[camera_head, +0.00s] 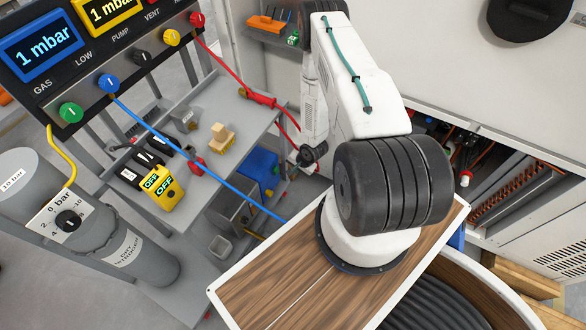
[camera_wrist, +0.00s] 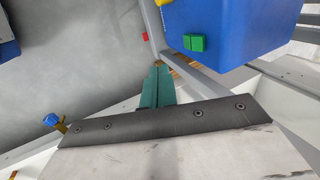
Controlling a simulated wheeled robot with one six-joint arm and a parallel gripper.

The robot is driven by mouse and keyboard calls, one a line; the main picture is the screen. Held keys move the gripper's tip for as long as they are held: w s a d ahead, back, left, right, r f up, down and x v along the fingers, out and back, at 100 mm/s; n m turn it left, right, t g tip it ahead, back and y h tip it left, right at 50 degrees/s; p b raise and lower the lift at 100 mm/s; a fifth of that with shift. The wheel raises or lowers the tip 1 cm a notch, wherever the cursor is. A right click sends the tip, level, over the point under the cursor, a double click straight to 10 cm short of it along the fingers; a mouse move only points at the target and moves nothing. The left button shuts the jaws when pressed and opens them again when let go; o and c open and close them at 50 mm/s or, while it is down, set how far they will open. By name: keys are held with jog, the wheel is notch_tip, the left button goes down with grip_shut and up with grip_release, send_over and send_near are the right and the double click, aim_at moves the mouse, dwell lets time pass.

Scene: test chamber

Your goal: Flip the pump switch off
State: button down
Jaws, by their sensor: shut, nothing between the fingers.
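In the wrist view a blue box (camera_wrist: 235,25) fills the upper right. A green rocker switch (camera_wrist: 194,42) sits on its face, and I cannot read a label or tell its position. My gripper (camera_wrist: 158,70), with teal fingers, is shut and empty. Its tips appear below and left of the green switch, apart from it in the picture; depth is unclear. In the head view a panel (camera_head: 95,75) carries the word PUMP near a black knob (camera_head: 141,56). My gripper's fingers are not visible in the head view.
A grey shelf cart (camera_head: 235,110) holds a yellow device marked OFF (camera_head: 160,190) and a blue bin (camera_head: 258,168). A blue hose (camera_head: 190,155) and red hose (camera_head: 225,65) hang across. A grey cylinder (camera_head: 110,245) stands left. A grey bar (camera_wrist: 205,82) runs below the blue box.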

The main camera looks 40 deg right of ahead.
aim_at(276, 170)
jog(key=w+a+f, duration=0.2)
jog(key=w+f, duration=0.4)
jog(key=shift+f, duration=0.2)
jog(key=shift+a, duration=0.1)
jog(key=shift+w+a, duration=0.1)
jog(key=shift+a, duration=0.05)
